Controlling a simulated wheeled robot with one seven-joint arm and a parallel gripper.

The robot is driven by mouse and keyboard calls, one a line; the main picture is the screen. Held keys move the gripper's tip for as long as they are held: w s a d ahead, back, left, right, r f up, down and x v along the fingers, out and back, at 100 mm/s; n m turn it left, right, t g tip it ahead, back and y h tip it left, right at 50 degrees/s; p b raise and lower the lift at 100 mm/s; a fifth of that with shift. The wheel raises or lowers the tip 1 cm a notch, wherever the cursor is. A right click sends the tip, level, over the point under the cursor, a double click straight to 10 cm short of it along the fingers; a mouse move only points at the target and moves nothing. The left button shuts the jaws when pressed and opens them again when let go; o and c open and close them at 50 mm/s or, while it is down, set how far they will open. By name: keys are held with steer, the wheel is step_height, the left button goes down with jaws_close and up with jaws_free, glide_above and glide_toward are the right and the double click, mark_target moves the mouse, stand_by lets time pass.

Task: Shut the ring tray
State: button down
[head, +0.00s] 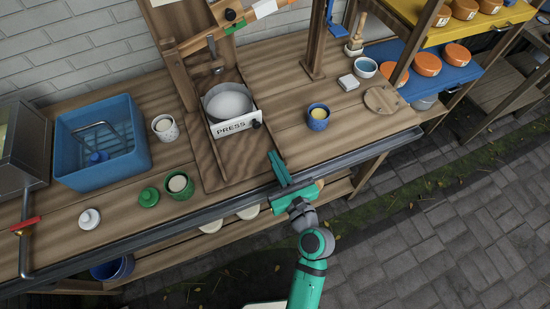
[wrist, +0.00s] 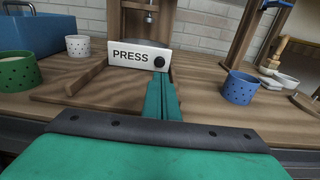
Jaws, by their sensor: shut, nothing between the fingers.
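A tray with a white front panel marked PRESS (head: 232,127) and a round black knob stands out at the foot of the wooden press; I take it as the ring tray. A round metal ring with a white top (head: 229,102) sits in it. The panel (wrist: 134,54) faces me in the wrist view, its knob on the right. My gripper (head: 276,164) is shut and empty, at the bench's front edge, in front of and right of the panel. In the wrist view my fingers (wrist: 162,98) point toward the panel's right end, apart from it.
A blue cup (head: 318,118) stands right of the tray. A white speckled cup (head: 165,128), green cup (head: 179,186) and blue basin (head: 102,142) are to the left. A dark rail (head: 370,143) runs along the bench front. The bench between tray and blue cup is clear.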

mark_target(257, 126)
steer(key=x, duration=1)
steer(key=shift+w+a, duration=0.1)
steer(key=shift+w, duration=0.05)
